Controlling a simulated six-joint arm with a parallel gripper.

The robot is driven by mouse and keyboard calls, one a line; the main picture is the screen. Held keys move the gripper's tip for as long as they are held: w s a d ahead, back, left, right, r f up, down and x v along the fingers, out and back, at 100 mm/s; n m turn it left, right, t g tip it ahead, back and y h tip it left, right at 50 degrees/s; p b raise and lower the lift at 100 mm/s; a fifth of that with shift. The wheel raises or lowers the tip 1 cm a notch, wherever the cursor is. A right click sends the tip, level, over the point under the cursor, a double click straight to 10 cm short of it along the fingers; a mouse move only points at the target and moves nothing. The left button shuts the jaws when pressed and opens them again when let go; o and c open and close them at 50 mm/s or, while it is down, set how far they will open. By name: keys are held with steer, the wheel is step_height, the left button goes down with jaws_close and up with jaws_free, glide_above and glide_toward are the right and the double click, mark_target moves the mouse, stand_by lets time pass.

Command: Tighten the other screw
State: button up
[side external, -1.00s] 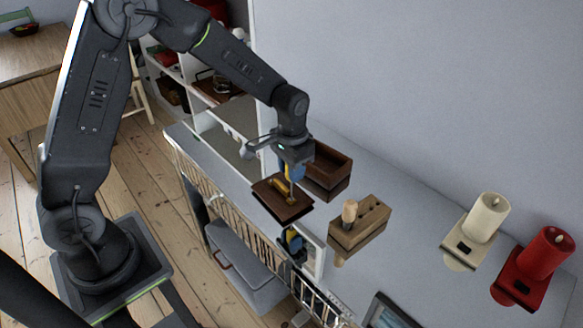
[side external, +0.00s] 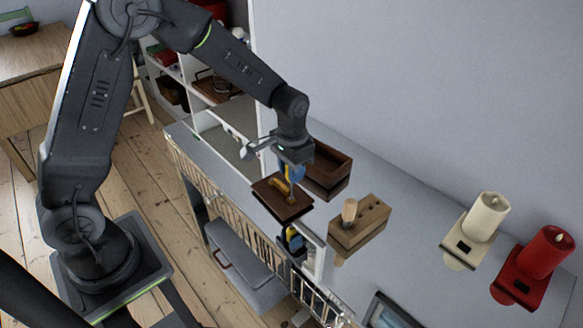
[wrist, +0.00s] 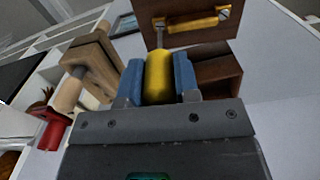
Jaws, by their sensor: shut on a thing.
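My gripper (wrist: 157,80) has blue fingers and is shut on the yellow handle of a screwdriver (wrist: 158,68). The screwdriver's thin shaft points at a dark brown wooden panel (wrist: 172,8). The panel bears a yellow pull (wrist: 192,24) with a screw at each end. The tip is at or very near the left screw (wrist: 158,21); I cannot tell whether it is seated. The right screw (wrist: 224,13) is clear of the tool. In the side external view my gripper (side external: 292,172) is just above the panel (side external: 266,201), partly hiding the screwdriver and pull.
An open dark wooden box (side external: 328,170) is just behind the panel. A wooden block with holes (side external: 360,228) holds a wood-handled tool (side external: 349,211) to the right. White (side external: 488,217) and red (side external: 545,253) candles stand farther right.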

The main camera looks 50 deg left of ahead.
steer(key=shift+f, duration=0.25)
steer(key=m, duration=0.4)
stand_by(0.3)
stand_by(0.5)
steer(key=m, duration=0.4)
steer(key=shift+f, duration=0.1)
steer(key=shift+s, duration=0.1)
steer(key=shift+m, duration=2)
